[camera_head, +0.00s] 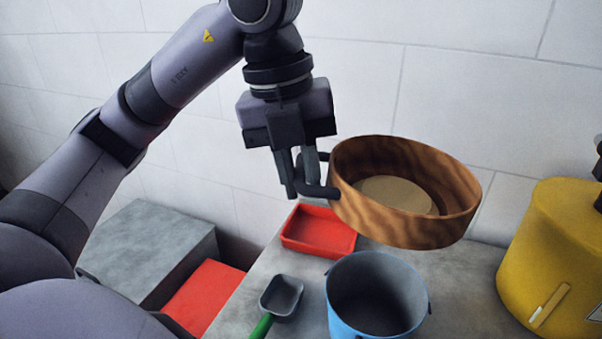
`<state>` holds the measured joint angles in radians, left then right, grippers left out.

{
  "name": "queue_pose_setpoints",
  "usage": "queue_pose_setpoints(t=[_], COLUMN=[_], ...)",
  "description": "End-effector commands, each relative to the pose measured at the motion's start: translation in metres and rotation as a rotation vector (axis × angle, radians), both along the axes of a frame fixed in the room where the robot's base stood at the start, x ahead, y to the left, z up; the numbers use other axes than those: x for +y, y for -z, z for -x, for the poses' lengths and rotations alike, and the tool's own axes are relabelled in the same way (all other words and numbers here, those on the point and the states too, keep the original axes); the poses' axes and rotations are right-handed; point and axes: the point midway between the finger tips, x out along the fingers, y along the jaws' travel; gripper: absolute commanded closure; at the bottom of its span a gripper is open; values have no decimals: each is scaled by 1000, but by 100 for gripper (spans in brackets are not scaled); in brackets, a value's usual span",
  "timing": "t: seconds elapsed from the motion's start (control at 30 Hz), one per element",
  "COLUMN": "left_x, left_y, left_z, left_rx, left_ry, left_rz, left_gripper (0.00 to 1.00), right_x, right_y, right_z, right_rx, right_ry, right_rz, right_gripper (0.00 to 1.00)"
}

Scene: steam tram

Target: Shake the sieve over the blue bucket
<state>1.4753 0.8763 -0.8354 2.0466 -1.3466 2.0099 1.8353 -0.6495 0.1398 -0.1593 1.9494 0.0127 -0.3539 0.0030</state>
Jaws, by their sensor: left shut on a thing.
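The sieve is a round wooden hoop (405,215) with a dark handle loop on its left side. It is held in the air, slightly tilted, above and a little behind the blue bucket (345,325). A pale round mass (395,192) shows inside the sieve. My left gripper (305,188) comes down from above and is shut on the sieve's handle. The bucket stands open on the grey worktop and its inside looks dark and grey; its lower part is cut off by the picture edge. My right gripper is not in view.
A red tray (318,232) lies behind the bucket. A scoop (282,297) with a green handle lies left of it. A yellow container (560,260) stands at the right. A tiled white wall (480,100) closes the back. A grey block (150,245) stands at the left.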

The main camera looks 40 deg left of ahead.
Motion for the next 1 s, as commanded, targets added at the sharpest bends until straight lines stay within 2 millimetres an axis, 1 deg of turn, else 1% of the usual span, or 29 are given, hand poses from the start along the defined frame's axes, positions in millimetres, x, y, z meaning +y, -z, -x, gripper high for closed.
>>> queue_pose_setpoints(t=[1.0], left_x=[-1], left_y=[41], left_z=[-1], left_rx=[-2], left_ry=[1], left_rz=[1], left_gripper=[100], right_x=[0], right_y=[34], right_z=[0], right_rx=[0], right_ry=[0], right_rz=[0], right_gripper=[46])
